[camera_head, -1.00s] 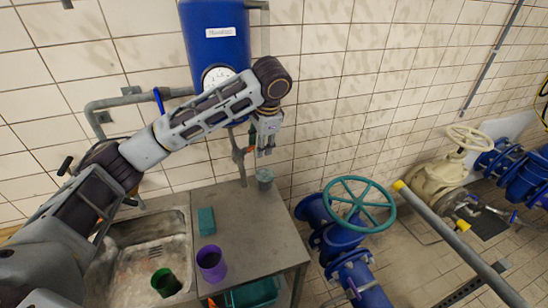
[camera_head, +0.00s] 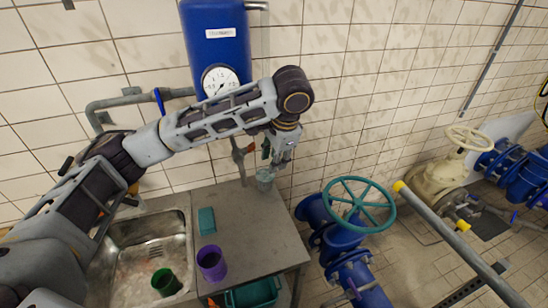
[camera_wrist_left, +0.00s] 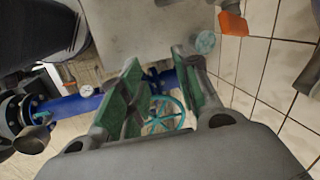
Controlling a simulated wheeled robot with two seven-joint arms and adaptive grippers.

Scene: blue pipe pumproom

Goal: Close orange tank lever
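The blue tank (camera_head: 215,42) hangs on the tiled wall in the head view, with a white gauge on its lower front. The orange lever (camera_wrist_left: 233,20) shows at the upper right of the left wrist view, ahead of my fingers and to one side, apart from them. In the head view I cannot clearly make it out; the pipe under the tank (camera_head: 238,152) shows just left of my gripper. My left gripper (camera_head: 277,161) points down beside that pipe, above the counter. Its two green-padded fingers (camera_wrist_left: 168,95) are apart with nothing between them. My right gripper is not in view.
A teal block (camera_head: 206,221) and a purple cup (camera_head: 211,263) are nearer. A sink (camera_head: 150,250) holds a green cup. A teal valve wheel (camera_head: 360,204) stands to the right.

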